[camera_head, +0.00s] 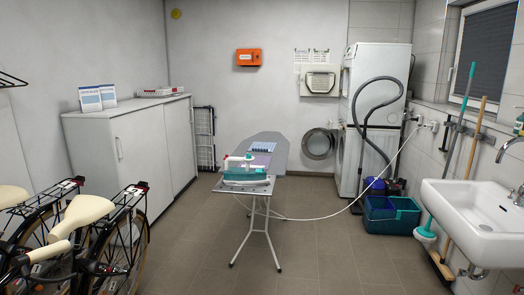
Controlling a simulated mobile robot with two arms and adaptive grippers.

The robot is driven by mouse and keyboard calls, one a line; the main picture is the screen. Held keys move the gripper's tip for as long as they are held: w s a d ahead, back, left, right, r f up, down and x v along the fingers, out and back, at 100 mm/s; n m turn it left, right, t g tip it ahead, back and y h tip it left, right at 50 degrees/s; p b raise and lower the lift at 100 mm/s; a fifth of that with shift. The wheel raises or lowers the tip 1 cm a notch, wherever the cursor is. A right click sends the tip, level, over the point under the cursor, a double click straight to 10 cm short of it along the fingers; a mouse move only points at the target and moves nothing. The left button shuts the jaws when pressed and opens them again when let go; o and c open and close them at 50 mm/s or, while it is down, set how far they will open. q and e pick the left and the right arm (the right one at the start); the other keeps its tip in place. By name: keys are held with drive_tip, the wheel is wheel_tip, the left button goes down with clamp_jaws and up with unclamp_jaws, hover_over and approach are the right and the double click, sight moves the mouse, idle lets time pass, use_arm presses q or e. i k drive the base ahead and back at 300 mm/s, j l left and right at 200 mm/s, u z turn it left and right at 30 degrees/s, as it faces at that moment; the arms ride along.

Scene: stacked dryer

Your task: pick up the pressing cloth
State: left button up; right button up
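An ironing board (283,152) stands in the middle of the room, its narrow metal end towards me. A teal and white steam iron (245,171) sits on the near end. Behind the iron lies a flat purple piece (262,160), partly hidden by it. Further back on the board is a small blue piece (262,146) with light stripes. Both look like cloth, but I cannot tell for sure which is the pressing cloth. Neither of my grippers is in view.
Bicycles (90,212) stand at the left, before white cabinets (135,150). A sink (478,210), broom handles and blue-green tubs (392,215) are at the right. Stacked machines (375,70) stand behind, with a round door open. A white cord crosses the floor. Floor before the board is clear.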

sight(257, 146)
drive_tip(key=i+l+z, duration=0.3)
drive_tip(key=i, duration=0.25)
drive_tip(key=i+z, duration=0.3)
drive_tip(key=i, duration=0.25)
drive_tip(key=i+l, duration=0.1)
drive_tip(key=i, duration=0.85)
drive_tip(key=i+l, duration=0.1)
drive_tip(key=i, duration=0.8)
drive_tip(key=i+l+u, duration=0.1)
drive_tip(key=i+u, duration=0.35)
drive_tip(key=i+l+u, duration=0.2)
drive_tip(key=u, duration=0.25)
drive_tip(key=i+l+u, duration=0.65)
drive_tip(key=l+u, duration=0.2)
drive_tip(key=j, duration=0.1)
